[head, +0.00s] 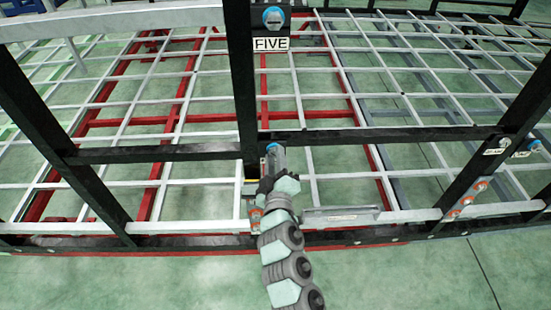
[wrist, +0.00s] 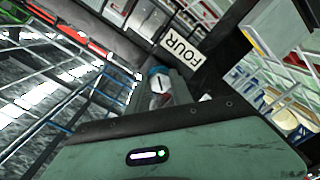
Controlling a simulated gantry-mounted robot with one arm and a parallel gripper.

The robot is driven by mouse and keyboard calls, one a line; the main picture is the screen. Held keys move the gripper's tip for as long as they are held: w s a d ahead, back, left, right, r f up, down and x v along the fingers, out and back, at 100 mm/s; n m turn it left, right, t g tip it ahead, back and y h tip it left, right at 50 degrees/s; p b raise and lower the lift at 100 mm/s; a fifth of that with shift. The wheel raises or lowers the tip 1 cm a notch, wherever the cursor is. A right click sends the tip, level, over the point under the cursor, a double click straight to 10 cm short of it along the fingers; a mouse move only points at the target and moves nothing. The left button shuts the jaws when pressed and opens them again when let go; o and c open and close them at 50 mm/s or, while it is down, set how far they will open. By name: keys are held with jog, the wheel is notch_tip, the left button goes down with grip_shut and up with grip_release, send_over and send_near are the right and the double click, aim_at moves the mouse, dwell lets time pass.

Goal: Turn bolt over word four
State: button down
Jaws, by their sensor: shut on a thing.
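In the wrist view, the word FOUR (wrist: 188,42) is on a white label, tilted in the picture. The bolt (wrist: 158,78), with a blue rim and pale head, is close beside that label. My gripper (wrist: 172,92) is at the bolt and shut on it; its fingers partly hide it. In the head view, my gripper (head: 272,166) is at the dark upright post below the word FIVE. A blue bit of the bolt (head: 272,147) shows just above it. The word FOUR is hidden there by my gripper and arm.
Another blue bolt (head: 273,17) sits above the FIVE label (head: 270,44), higher on the same post. More labels and a blue bolt (head: 535,145) are on the right post. Black beams and white bars surround the arm; green floor is open in front.

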jog(key=shift+f, duration=0.15)
jog(key=c, duration=1.1)
grip_release()
jog(key=shift+w, duration=0.15)
jog(key=s, duration=1.1)
jog(key=shift+d, duration=0.2)
jog(key=shift+w, duration=0.1)
